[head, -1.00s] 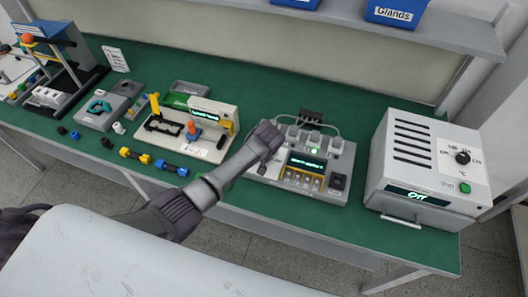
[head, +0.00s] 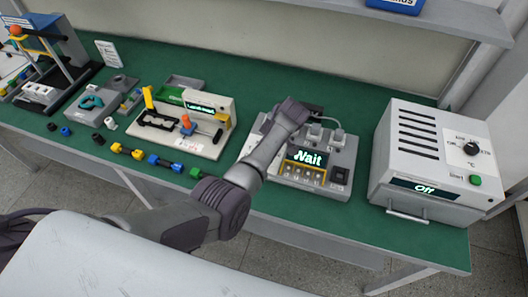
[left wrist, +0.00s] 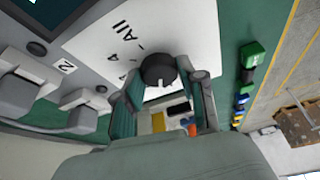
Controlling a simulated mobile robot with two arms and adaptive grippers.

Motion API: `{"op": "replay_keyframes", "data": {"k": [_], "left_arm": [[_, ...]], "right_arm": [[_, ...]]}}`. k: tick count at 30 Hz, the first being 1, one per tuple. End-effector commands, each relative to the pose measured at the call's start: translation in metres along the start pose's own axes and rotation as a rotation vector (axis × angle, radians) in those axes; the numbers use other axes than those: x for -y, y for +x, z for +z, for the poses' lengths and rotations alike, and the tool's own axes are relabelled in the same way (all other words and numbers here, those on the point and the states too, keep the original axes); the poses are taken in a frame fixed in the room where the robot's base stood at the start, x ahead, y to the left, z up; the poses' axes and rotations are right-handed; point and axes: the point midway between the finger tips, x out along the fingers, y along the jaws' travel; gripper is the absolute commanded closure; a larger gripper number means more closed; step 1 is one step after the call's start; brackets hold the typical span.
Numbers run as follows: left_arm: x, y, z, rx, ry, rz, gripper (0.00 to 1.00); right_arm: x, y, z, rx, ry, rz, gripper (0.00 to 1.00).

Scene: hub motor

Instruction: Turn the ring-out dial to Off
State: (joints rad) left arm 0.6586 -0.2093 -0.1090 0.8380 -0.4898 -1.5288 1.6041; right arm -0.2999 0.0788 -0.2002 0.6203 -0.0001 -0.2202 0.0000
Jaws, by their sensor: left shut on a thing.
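The ring-out dial is a round black knob (left wrist: 158,68) with a white pointer mark on a white plate marked "All" and "4" in the left wrist view. The pointer faces the bottom of that picture; the Off mark cannot be made out. My left gripper (left wrist: 161,80) has one finger on each side of the knob and is shut on it. In the head view my left gripper (head: 290,112) reaches the back left of a grey tester (head: 344,160), and the arm hides the dial. The tester's screen (head: 307,158) reads "Wait". My right gripper is not in view.
A white oven-like box (head: 405,150) with its display reading "Off" stands right of the tester. A beige fixture (head: 205,145) stands to the left. Coloured connectors (head: 160,162) lie along the green bench's front edge. A shelf (head: 455,25) hangs above.

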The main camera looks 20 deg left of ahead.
Motion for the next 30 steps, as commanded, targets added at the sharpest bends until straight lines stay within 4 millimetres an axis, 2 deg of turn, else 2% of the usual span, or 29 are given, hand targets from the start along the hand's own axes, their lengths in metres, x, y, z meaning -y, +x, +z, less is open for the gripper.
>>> {"op": "replay_keyframes", "data": {"k": [1,18,30], "left_arm": [[-0.002,0.004,0.002,0.000,-0.043,-0.015,0.95],[-0.005,0.005,0.000,0.000,-0.540,-0.220,0.95],[-0.006,0.003,-0.002,-0.001,-0.802,-0.328,0.95]], "right_arm": [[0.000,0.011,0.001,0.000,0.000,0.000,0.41],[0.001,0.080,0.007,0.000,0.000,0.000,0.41],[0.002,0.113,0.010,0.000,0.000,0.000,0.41]]}}
